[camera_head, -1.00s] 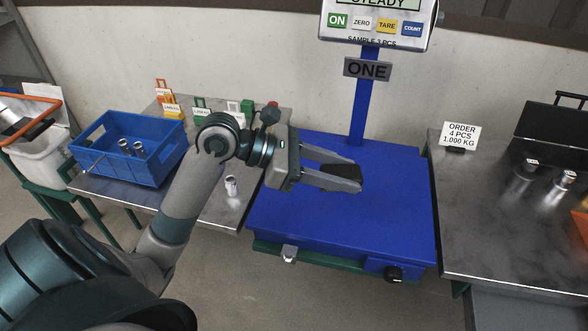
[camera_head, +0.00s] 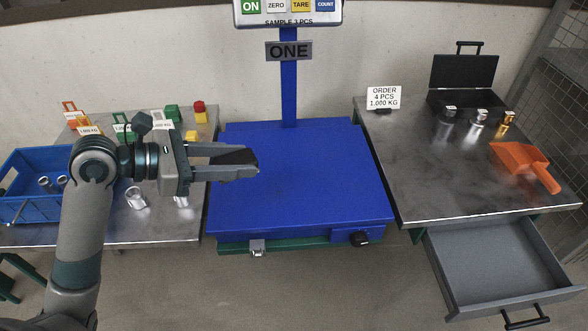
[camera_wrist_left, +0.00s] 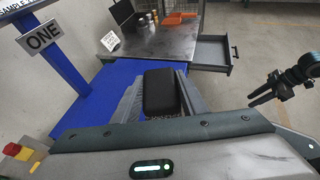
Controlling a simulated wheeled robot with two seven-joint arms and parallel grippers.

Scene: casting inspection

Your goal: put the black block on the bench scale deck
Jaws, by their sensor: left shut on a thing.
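The black block (camera_head: 235,156) is held between the fingers of my left gripper (camera_head: 238,163), which is shut on it. In the left wrist view the block (camera_wrist_left: 161,92) shows as a dark rounded box between the fingers. In the head view, the gripper and block show over the left part of the blue bench scale deck (camera_head: 300,190); their height above it is hard to judge. The visible deck is bare. What seems to be my right gripper (camera_wrist_left: 268,92) shows dark at the right of the left wrist view; its jaw state is unclear.
The scale's post (camera_head: 289,85) and ONE sign (camera_head: 289,50) rise behind the deck. A blue crate (camera_head: 22,207) stands on the left table. The right table (camera_head: 400,150) carries an open black case (camera_head: 464,78), metal cylinders and an orange scoop (camera_head: 520,159). A grey drawer (camera_head: 495,292) stands open below.

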